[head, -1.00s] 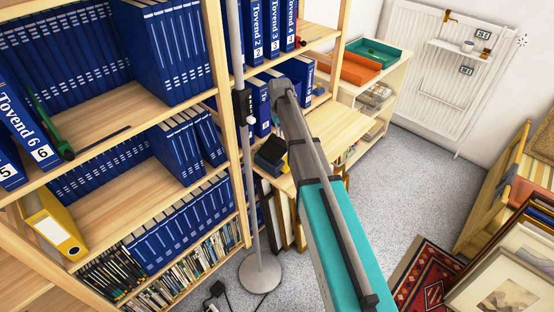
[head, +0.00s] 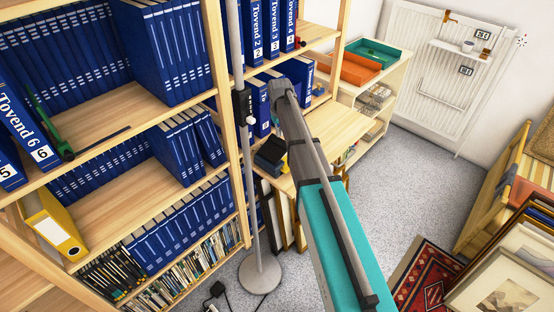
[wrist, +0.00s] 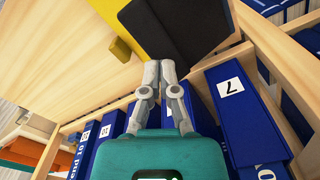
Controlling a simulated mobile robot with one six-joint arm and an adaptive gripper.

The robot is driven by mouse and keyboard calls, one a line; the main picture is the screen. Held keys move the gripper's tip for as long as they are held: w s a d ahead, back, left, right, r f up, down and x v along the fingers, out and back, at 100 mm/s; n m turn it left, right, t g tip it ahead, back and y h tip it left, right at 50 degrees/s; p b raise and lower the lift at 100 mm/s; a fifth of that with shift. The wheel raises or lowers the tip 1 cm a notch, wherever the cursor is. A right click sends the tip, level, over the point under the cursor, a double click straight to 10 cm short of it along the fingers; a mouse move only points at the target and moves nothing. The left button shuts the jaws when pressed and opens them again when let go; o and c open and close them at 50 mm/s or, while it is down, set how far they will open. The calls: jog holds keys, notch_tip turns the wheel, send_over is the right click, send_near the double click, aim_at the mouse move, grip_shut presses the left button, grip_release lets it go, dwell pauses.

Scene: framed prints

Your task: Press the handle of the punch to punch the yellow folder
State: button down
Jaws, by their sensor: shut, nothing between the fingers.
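In the wrist view, my gripper (wrist: 160,66) is shut, its two grey fingertips together with nothing between them. A flat yellow piece (wrist: 105,18), apparently the yellow folder, lies at the top on the pale wood surface. A broad black piece (wrist: 190,28), apparently the punch, overlaps its right side. The fingertips appear just below the black piece's lower left edge; I cannot tell whether they touch it. A small yellow block (wrist: 121,50) shows left of the fingertips. In the head view, a dark object (head: 271,154) sits beside my arm on the wooden desk; my gripper is hidden there.
Shelves of blue binders (head: 180,225) stand at the left, with a yellow binder (head: 55,226) lower left. A lamp pole with a round base (head: 260,273) stands near the desk (head: 345,130). Framed prints (head: 505,285) lean at the right. Grey carpet (head: 385,190) is clear between.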

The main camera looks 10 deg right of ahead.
aim_at(279, 141)
jog(key=shift+f, duration=0.15)
jog(key=shift+f+b, duration=2.75)
jog(key=shift+b, duration=0.2)
jog(key=shift+r, duration=0.15)
notch_tip(279, 141, up, 9)
jog(key=p, duration=0.9)
jog(key=s+m, duration=0.1)
jog(key=s, duration=2.8)
